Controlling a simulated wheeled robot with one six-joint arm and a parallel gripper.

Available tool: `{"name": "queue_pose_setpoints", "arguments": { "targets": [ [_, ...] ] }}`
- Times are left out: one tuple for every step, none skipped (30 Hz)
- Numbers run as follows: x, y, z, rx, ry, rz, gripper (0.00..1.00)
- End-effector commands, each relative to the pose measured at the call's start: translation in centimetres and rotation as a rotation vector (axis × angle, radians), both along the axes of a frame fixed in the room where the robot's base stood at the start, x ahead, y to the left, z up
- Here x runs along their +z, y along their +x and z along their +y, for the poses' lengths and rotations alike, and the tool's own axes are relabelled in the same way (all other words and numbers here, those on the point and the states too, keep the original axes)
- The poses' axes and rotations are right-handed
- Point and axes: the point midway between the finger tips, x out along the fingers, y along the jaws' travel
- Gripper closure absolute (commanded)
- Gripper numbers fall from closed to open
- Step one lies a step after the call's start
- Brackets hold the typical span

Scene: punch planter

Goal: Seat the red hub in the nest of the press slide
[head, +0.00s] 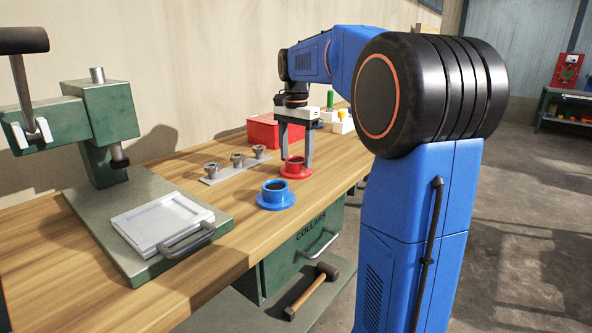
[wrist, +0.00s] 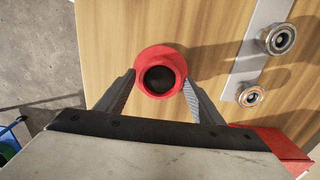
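The red hub (head: 295,168), a flanged ring with a dark bore, stands upright on the wooden bench. It also shows in the wrist view (wrist: 160,60). My gripper (head: 297,160) points straight down over it, one finger on each side of the hub. In the wrist view the fingers (wrist: 160,77) are spread and flank the hub; they look open, with no clear grip on it. The press slide (head: 165,222), a pale square plate with a raised rim and a grey handle, lies on the green press base at the left. Its nest looks empty.
A blue hub (head: 276,196) stands just in front of the red one. A metal strip with several round fittings (head: 237,162) lies behind, and a red box (head: 262,132) stands near the wall. The green press head (head: 105,110) overhangs the base. Bench is bare between blue hub and slide.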

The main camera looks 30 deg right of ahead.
Motion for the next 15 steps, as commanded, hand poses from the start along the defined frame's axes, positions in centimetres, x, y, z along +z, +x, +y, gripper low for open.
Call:
{"name": "queue_pose_setpoints", "arguments": {
  "targets": [
    [0.00,0.00,0.00,0.000,0.000,0.000,0.52],
    [0.00,0.00,0.00,0.000,0.000,0.000,0.59],
    [0.01,0.00,0.00,0.000,0.000,0.000,0.68],
    [0.01,0.00,0.00,0.000,0.000,0.000,0.76],
    [0.01,0.00,0.00,0.000,0.000,0.000,0.83],
    [0.01,0.01,0.00,0.000,0.000,0.000,0.92],
    [0.01,0.01,0.00,0.000,0.000,0.000,0.99],
    [0.09,0.01,0.00,0.000,-0.001,-0.001,1.00],
    [0.09,0.01,0.00,0.000,-0.001,-0.001,1.00],
    [0.09,0.01,0.00,0.000,-0.001,-0.001,1.00],
    [0.09,0.01,0.00,0.000,-0.001,-0.001,1.00],
    [0.09,0.01,0.00,0.000,-0.001,-0.001,1.00],
    [0.10,0.01,0.00,0.000,-0.001,-0.001,1.00],
    [0.13,0.01,0.00,0.000,-0.001,-0.001,1.00],
    [0.22,0.02,0.00,0.000,-0.001,-0.001,1.00]
  ]
}}
